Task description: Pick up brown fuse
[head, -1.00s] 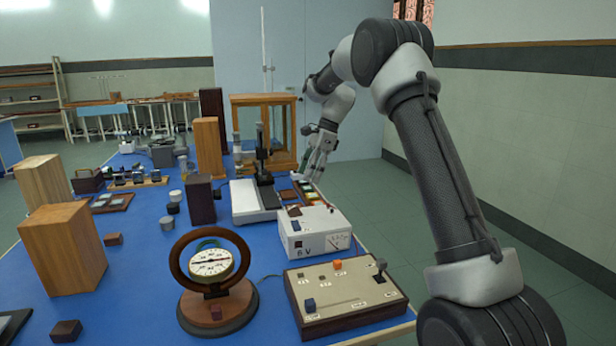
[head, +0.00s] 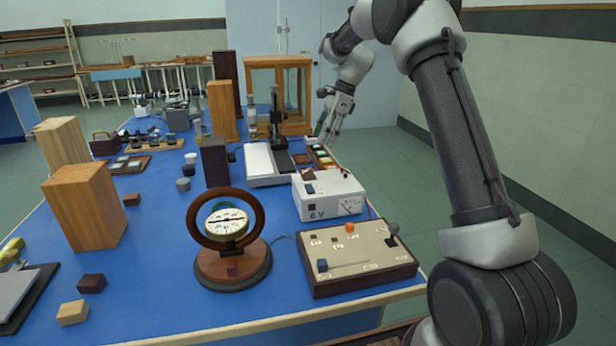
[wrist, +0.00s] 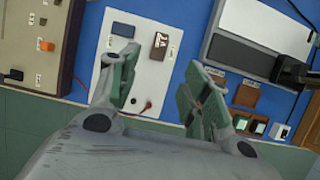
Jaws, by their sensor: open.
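A small brown block with a pale marking, apparently the brown fuse (wrist: 159,46), lies on the white 6 V power box (wrist: 146,78). In the head view the brown fuse (head: 307,174) shows on top of the power box (head: 328,203), towards its back left. My gripper (wrist: 160,75) is open and empty in the wrist view. The brown block shows beyond the gap between its fingers, apart from them. In the head view my gripper (head: 328,136) is above and behind the power box, near the table's right edge.
A switch panel (head: 345,260) stands in front of the power box, and a round dial in a wooden ring (head: 226,222) to its left. A white instrument (head: 268,165) and a tray with coloured pieces (head: 322,157) stand behind.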

